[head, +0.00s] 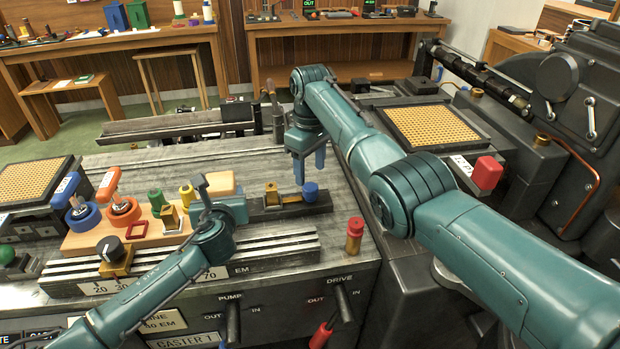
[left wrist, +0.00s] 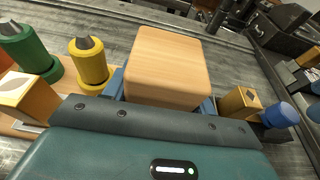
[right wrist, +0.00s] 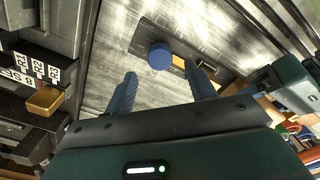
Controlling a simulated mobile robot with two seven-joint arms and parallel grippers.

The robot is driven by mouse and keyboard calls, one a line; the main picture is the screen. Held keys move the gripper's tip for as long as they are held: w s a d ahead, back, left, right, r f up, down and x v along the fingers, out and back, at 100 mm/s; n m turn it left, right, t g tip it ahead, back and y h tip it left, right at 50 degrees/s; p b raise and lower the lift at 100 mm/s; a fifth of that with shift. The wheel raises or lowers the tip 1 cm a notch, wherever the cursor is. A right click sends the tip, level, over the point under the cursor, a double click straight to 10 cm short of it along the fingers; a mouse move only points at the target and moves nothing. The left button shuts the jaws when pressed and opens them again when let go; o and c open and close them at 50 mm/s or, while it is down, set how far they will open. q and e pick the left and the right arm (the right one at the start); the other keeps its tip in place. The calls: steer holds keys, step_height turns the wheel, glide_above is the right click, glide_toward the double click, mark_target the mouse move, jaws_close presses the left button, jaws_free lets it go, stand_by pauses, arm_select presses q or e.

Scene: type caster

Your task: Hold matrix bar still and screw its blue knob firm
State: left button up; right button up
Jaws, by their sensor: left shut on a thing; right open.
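The matrix bar (head: 275,213) is a dark bar lying on the metal bed, with a brass block (head: 272,194) and a blue knob (head: 310,192) at its right part. A pale wooden block (head: 222,180) is at its left end. My left gripper (left wrist: 165,90) is shut on this wooden block; the brass block and blue knob (left wrist: 280,115) show to its right in the left wrist view. My right gripper (head: 308,164) is open and empty, pointing down above the blue knob. In the right wrist view the knob (right wrist: 160,56) lies beyond and between the two fingertips, apart from them.
A red-topped brass post (head: 354,236) stands near the front edge. A gridded matrix case (head: 430,128) is at right. The bed behind the bar is clear.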

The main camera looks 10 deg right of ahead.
mark_target(310, 186)
step_height(310, 186, up, 8)
steer(key=shift+f, duration=0.15)
stand_by(1.2)
arm_select(q)
steer(key=o, duration=1.1)
steer(key=v, duration=1.2)
